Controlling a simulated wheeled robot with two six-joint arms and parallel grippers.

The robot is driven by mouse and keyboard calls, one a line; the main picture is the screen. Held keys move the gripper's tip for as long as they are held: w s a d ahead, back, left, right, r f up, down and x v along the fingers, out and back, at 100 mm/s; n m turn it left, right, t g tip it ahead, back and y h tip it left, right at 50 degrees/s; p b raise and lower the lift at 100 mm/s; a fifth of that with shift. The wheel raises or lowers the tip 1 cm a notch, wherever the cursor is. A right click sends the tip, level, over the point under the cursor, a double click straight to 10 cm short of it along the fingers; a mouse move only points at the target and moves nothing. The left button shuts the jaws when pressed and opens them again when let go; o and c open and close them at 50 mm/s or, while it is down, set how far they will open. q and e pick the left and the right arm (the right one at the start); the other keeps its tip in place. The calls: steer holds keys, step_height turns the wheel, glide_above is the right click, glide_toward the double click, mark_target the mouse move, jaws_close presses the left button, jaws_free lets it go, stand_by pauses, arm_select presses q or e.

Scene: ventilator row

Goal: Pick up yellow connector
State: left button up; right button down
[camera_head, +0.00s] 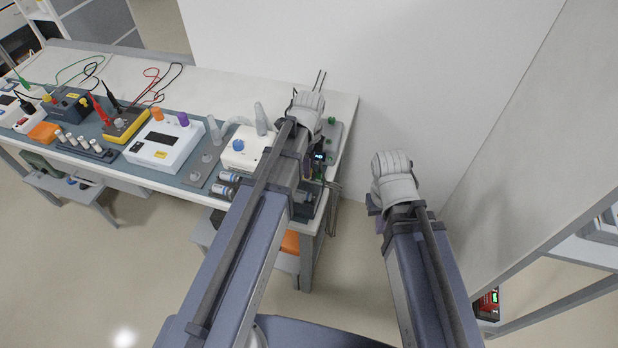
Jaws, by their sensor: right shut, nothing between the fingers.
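A small yellow piece (47,98), which may be the yellow connector, shows at the far left by the dark box; it is too small to tell its shape. My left gripper (307,165) is at the right end of the bench, far to the right of that piece. My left arm and wrist cover most of it, so its fingers cannot be made out. My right gripper (376,212) is off the bench's right end, over the floor. It is shut and empty, mostly hidden behind its wrist.
The bench (222,84) holds a white box (165,145), a yellow meter (126,125) with red and black probes, an orange block (43,132), and a white device (245,148) beside my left arm. A white wall (400,60) stands behind. A grey panel (545,150) rises at right.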

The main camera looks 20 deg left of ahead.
arm_select(q)
step_height(320, 180, down, 2)
steer(key=shift+f+b, duration=0.1)
steer(key=shift+b, duration=0.45)
jaws_close()
stand_by(1.0)
